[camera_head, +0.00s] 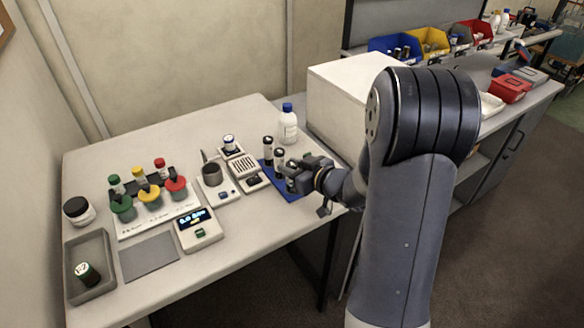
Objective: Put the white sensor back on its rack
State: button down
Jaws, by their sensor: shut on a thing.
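My gripper (292,178) is low over the blue mat (291,195) at the right side of the table. It is shut on a small dark cylinder, which its fingers mostly hide. Two more dark cylinders with pale bands, one farther back (268,147) and one nearer (279,157), stand upright on the mat just behind the gripper. A white device with a slotted grey top (243,168) lies left of the mat. I cannot tell for sure which thing is the white sensor or which is its rack.
A white-labelled bottle with a blue cap (288,126) stands behind the mat. A display scale (198,228), a rack of coloured-lid jars (150,197) and a grey tray (90,265) are to the left. A large white box (340,95) stands behind my arm.

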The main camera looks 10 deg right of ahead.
jog(key=shift+f, duration=0.15)
jog(key=c, duration=1.1)
grip_release()
jog(key=shift+r, duration=0.25)
jog(key=v, duration=1.2)
jog(key=shift+w, duration=0.1)
